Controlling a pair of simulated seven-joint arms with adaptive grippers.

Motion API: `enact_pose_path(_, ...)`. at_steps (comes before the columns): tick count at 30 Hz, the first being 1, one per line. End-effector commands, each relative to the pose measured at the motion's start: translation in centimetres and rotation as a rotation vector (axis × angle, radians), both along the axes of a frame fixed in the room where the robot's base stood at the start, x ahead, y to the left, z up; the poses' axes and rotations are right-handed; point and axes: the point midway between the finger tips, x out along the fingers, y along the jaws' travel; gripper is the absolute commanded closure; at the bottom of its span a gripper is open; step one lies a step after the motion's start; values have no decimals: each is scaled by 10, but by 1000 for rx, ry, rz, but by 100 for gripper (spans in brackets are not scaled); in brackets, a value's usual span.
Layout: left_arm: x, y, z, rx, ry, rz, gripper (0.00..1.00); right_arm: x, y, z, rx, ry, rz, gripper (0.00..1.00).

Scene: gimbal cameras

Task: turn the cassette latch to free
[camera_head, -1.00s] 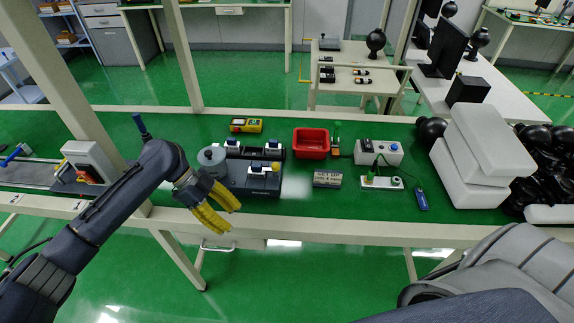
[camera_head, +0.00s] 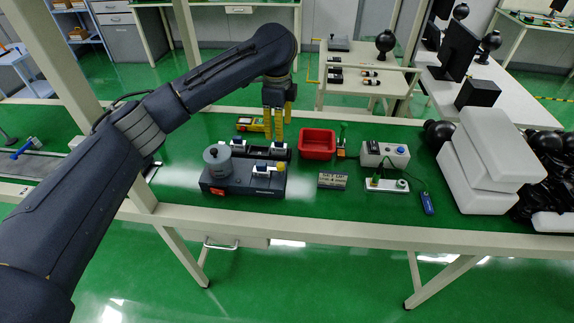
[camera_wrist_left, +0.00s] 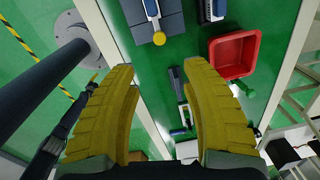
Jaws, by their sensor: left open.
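A dark fixture (camera_head: 235,188) stands on the green bench with a grey round knob (camera_head: 217,157) and a white-topped unit (camera_head: 262,167) on it. Behind these is a dark row with white-and-blue units (camera_head: 237,142). I cannot tell which part is the cassette latch. My left gripper (camera_head: 275,125) points down above the back of the row, with yellow fingers spread and nothing between them. In the left wrist view, the open left gripper (camera_wrist_left: 158,68) has dark blocks with blue-and-white levers (camera_wrist_left: 154,10) beyond it. My right gripper is out of view.
A red bin (camera_head: 317,144) is just right of the gripper and shows in the wrist view (camera_wrist_left: 235,55). A grey box (camera_head: 385,154) and white stacked blocks (camera_head: 485,160) stand right. The bench's front strip is clear.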

Motion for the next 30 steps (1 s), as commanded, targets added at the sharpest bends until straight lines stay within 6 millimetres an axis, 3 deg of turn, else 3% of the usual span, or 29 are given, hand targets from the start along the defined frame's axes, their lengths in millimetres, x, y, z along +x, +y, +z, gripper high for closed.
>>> enact_pose_path(21, 2, -2, -124, -2, 7, -1, 53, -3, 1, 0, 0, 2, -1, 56)
enact_pose_path(30, 3, -2, -155, -2, 5, 0, 53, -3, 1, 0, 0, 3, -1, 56)
